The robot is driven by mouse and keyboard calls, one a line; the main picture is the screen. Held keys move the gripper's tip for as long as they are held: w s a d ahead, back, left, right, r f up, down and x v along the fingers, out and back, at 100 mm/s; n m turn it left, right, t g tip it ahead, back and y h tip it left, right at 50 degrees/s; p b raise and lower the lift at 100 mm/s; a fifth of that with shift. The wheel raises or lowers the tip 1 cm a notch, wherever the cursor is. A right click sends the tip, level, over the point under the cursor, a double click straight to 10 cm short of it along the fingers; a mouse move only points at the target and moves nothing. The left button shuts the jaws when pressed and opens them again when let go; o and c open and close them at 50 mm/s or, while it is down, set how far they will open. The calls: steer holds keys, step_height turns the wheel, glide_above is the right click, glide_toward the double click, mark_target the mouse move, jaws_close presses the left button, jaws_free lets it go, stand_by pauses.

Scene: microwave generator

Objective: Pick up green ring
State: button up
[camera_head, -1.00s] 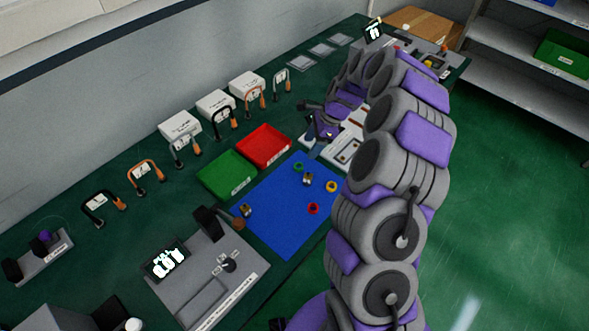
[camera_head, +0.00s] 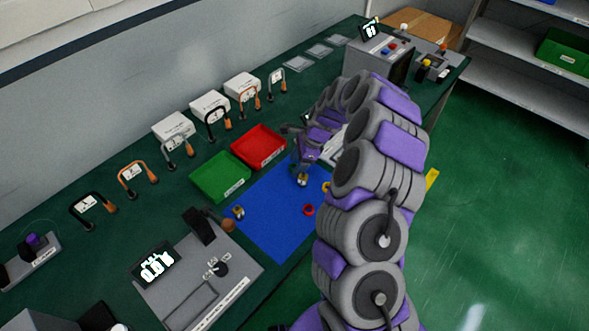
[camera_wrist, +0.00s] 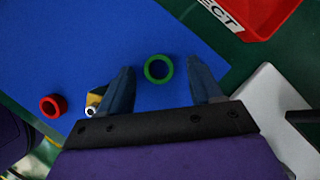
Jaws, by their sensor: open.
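The green ring (camera_wrist: 159,69) lies flat on the blue mat (camera_wrist: 90,40) in the wrist view. My gripper (camera_wrist: 161,66) is open above it, with the ring between the two finger tips in the picture and nearer the left one. I cannot tell how high the fingers are above the mat. In the head view my gripper (camera_head: 302,158) is over the far part of the mat, and the green ring is hidden behind my arm and gripper.
A red ring (camera_head: 309,210) lies on the mat. A small brass and metal part (camera_wrist: 93,104) shows beside my left finger; another (camera_head: 239,212) lies at the mat's left edge. Green (camera_head: 221,177) and red (camera_head: 258,146) trays stand behind the mat.

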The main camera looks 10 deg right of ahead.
steer(key=shift+a, duration=0.15)
steer(key=c, duration=1.1)
